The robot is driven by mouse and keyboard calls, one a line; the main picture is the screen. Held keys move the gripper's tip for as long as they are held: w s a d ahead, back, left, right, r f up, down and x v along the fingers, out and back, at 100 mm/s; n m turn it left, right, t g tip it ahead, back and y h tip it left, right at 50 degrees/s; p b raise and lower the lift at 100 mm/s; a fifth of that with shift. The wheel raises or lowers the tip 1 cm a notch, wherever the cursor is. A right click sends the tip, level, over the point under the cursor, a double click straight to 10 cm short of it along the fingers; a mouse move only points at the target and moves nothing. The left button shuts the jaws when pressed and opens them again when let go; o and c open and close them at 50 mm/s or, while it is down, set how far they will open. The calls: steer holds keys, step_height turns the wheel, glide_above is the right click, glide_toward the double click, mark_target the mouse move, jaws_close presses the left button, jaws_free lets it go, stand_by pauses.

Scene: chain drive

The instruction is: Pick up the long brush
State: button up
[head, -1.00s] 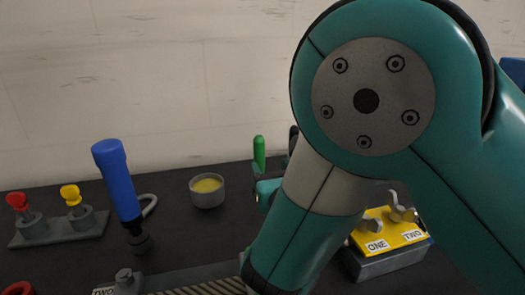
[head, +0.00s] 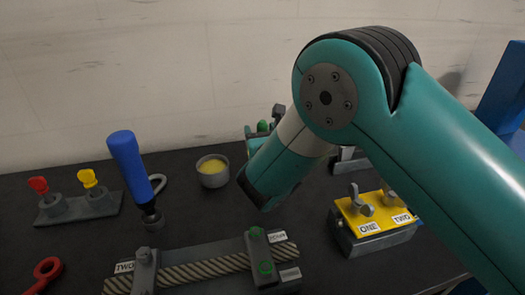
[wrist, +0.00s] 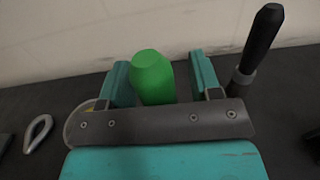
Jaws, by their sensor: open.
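A green rounded handle (wrist: 150,78), possibly that of the long brush, stands upright in the wrist view; no bristles show. My gripper (wrist: 162,76) is open, with one teal finger on each side of the green handle. The handle's lower part is hidden behind the gripper body, and I cannot tell whether either finger touches it. In the head view, the green top (head: 263,127) shows small between the fingers of my gripper (head: 262,133), beyond my forearm.
A black handle (wrist: 262,45) stands close right of my gripper. A metal loop (wrist: 38,132) lies left. The head view also shows a blue-handled tool (head: 127,165), a cup with yellow contents (head: 213,180), a yellow-topped block (head: 374,212) and a chain fixture (head: 205,268).

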steer(key=shift+c, duration=0.5)
steer(key=c, duration=0.9)
